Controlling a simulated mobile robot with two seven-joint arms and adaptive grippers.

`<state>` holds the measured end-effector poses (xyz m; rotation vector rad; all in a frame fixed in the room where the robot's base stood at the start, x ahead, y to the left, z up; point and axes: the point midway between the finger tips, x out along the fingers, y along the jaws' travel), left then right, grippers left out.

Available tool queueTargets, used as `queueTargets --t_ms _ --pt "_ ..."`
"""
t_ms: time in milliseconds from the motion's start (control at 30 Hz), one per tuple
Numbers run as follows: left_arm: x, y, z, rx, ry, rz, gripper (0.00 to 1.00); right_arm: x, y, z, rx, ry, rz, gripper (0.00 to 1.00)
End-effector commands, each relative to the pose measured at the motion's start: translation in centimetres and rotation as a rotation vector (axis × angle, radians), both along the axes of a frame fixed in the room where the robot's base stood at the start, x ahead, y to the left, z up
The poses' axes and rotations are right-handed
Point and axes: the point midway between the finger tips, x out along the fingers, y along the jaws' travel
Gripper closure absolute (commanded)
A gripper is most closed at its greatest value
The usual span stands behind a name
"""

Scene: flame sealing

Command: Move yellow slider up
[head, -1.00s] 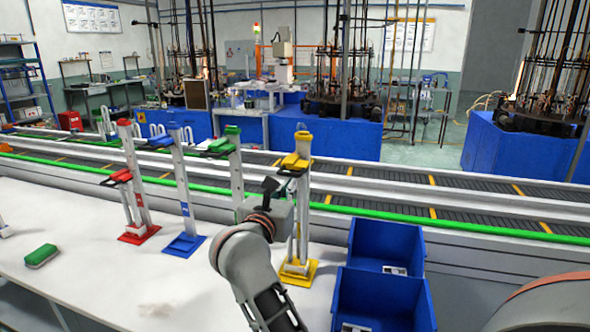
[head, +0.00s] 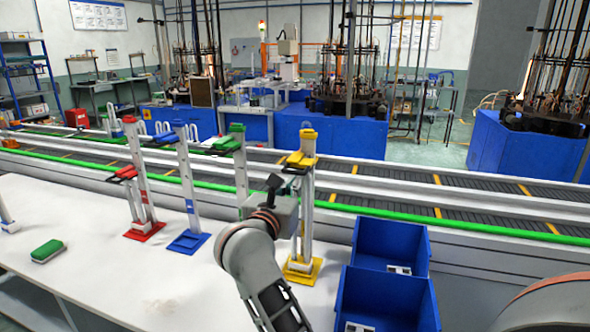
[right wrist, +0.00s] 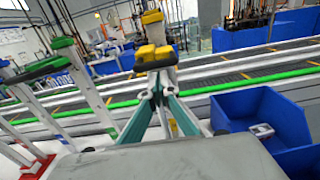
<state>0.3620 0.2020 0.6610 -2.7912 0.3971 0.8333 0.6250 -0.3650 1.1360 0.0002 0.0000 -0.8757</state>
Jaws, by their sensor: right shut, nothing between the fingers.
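The yellow slider (head: 299,159) sits high on the upright post of the yellow-based stand, close below its yellow top cap (head: 307,134). Its black handle juts out toward the left. In the right wrist view the slider (right wrist: 155,55) is straight ahead, with a short stretch of post between it and the cap. My right gripper (right wrist: 158,93) is shut and empty, its teal-padded fingers meeting just below the black handle; I cannot tell whether they touch it. In the head view my right arm hides part of the stand. My left gripper is not in view.
Stands with red (head: 126,173), blue (head: 163,138) and green (head: 225,143) sliders stand to the left. Two blue bins (head: 388,300) are on the right. A green-topped block (head: 47,250) lies on the white table. A conveyor (head: 440,205) runs behind.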

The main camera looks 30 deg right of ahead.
Motion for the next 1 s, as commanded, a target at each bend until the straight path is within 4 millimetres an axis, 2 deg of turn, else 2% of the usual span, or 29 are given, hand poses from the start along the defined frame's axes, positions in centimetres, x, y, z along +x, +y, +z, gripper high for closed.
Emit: queueTargets --t_ms 500,1000 --pt "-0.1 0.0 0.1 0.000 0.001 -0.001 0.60 0.0 0.0 0.1 0.000 0.000 0.000 1.00" --pt "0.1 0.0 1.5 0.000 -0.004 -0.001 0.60 0.0 0.0 1.9 -0.002 -0.001 0.000 1.00"
